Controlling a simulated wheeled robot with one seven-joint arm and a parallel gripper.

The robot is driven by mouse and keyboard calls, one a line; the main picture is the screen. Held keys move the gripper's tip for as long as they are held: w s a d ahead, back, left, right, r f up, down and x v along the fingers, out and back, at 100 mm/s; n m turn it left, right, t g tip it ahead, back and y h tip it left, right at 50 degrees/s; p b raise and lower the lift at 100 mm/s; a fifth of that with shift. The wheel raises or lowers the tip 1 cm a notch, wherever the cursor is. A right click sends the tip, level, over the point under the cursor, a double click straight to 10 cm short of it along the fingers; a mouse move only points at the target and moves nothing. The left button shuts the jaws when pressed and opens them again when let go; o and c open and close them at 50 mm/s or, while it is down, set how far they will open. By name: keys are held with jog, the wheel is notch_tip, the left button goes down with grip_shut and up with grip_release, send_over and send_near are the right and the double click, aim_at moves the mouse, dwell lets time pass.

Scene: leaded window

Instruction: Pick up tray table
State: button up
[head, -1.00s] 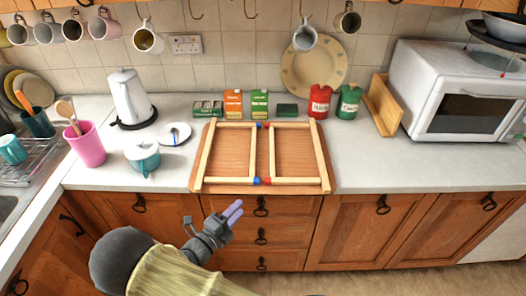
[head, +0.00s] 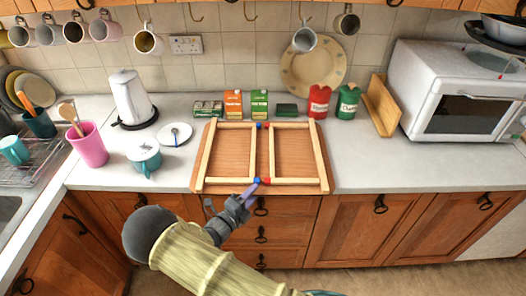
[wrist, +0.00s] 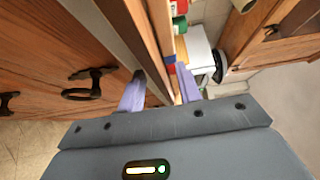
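The tray table (head: 231,152) lies flat on the counter, a brown wooden board with two pale leg frames folded on top. Blue and red caps mark the legs' middle corners. My gripper (head: 254,186) is at the front edge of the board, near the middle, by the front blue cap. In the wrist view my gripper (wrist: 160,86) has its two purple fingers spread apart. A wooden edge runs up between the fingers there, but I cannot tell whether they touch it. Nothing is seen held.
Cartons (head: 234,104) and red and green canisters (head: 320,101) stand behind the tray table. A teal pot (head: 144,157), pink cup (head: 87,145) and kettle (head: 130,97) are to its left. Counter to its right (head: 380,165) is clear. Drawer handles (head: 261,206) jut out below.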

jog(key=shift+c, duration=0.4)
grip_shut()
jog(key=shift+w+r, duration=0.1)
jog(key=shift+w, duration=0.05)
notch_tip(320, 180, up, 18)
jog(key=b, duration=0.1)
dwell(0.8)
jog(key=shift+d, duration=0.1)
dwell(0.6)
